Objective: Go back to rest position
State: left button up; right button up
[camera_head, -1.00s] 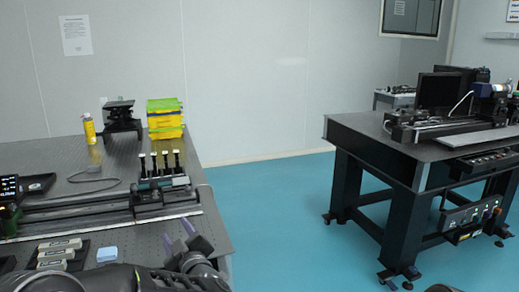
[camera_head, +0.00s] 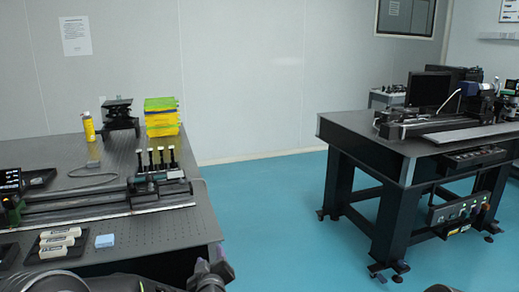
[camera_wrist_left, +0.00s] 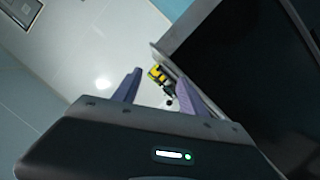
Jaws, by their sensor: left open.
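My left gripper (camera_head: 211,266) is low in the head view, just off the near right corner of the left optical table (camera_head: 150,218). Its purple fingers stand apart with nothing between them. A large dark surface (camera_wrist_left: 250,70) fills the right of that view. My right gripper does not show in either view.
The left table holds a rail with several white-topped posts (camera_head: 157,160), yellow boxes (camera_head: 162,118), a yellow bottle (camera_head: 89,128) and a light blue block (camera_head: 105,241). A second optical table (camera_head: 390,150) with a monitor (camera_head: 428,90) stands at right. Blue floor (camera_head: 270,220) between them is clear.

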pick_arm(q)
jog(key=s+d+f+m+g+h+p, duration=0.2)
jog(key=s+d+f+m+g+h, duration=0.15)
jog(key=s+f, duration=0.55)
jog(key=s+d+f+m+g+h+p, duration=0.2)
jog(key=s+d+f+g, duration=0.15)
jog(key=s+f, duration=0.55)
jog(key=s+f+g+p, duration=0.2)
jog(key=s+f+g, duration=0.2)
jog(key=s, duration=0.7)
jog(key=s+f+g+h+p, duration=0.1)
jog(key=s+f+g+p, duration=0.1)
jog(key=s, duration=0.8)
notch_tip(320, 180, down, 3)
jog(key=shift+s+a+r+m+g+p, duration=0.2)
jog(key=shift+s+a+m+g+p, duration=0.2)
jog(key=shift+g, duration=0.5)
jog(key=shift+a+h, duration=0.1)
jog(key=shift+h, duration=0.15)
jog(key=shift+c, duration=0.2)
